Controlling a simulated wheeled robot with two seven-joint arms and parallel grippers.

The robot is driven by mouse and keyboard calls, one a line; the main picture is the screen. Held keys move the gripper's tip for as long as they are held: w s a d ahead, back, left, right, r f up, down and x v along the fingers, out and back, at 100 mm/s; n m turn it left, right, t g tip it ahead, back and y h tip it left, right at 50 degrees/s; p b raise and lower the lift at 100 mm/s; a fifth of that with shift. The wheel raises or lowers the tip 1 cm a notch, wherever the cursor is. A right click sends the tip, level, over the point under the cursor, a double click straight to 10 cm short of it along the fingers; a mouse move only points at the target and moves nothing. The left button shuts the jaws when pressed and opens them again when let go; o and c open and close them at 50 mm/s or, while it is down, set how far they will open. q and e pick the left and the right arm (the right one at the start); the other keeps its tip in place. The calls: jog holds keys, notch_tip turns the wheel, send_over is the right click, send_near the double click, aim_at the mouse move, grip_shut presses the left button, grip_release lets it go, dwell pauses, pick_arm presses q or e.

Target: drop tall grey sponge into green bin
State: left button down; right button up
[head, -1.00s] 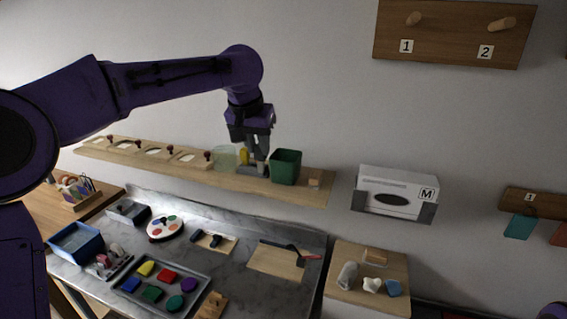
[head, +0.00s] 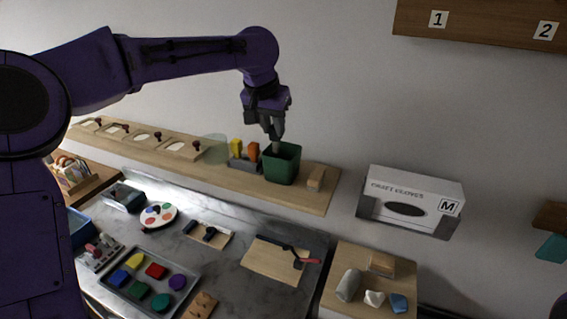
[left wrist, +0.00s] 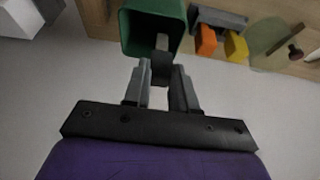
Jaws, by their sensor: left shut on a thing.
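My left gripper (head: 276,136) is shut on the tall grey sponge (head: 276,147) above the green bin (head: 281,172). The sponge hangs down from the fingers, with its lower end at the bin's mouth. The left wrist view shows the grey sponge (left wrist: 161,66) between the fingertips, reaching over the opening of the green bin (left wrist: 130,36). Part of the sponge is hidden by the fingers. I cannot tell how deep its end is. My right gripper is not in view.
The bin stands on a wooden wall shelf (head: 310,202). Left of it, a grey holder (head: 243,166) has a yellow sponge (head: 236,148) and an orange sponge (head: 253,151). A glove box (head: 415,190) hangs further right.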

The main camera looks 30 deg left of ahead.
aim_at(272, 131)
pick_arm(q)
jog(key=shift+a+f, duration=0.2)
jog(key=shift+f, duration=0.9)
jog(key=shift+w+f, duration=0.35)
jog(key=shift+f, duration=0.1)
jog(key=shift+s+d+r, duration=0.1)
jog(key=c, duration=0.8)
grip_release()
jog(key=shift+s+r, duration=0.1)
jog(key=shift+s, duration=0.05)
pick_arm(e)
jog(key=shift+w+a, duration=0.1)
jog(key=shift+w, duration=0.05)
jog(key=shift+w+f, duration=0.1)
pick_arm(q)
jog(key=b+v, duration=0.1)
jog(key=v, duration=0.9)
jog(key=shift+r+b, duration=0.2)
jog(key=shift+b, duration=0.15)
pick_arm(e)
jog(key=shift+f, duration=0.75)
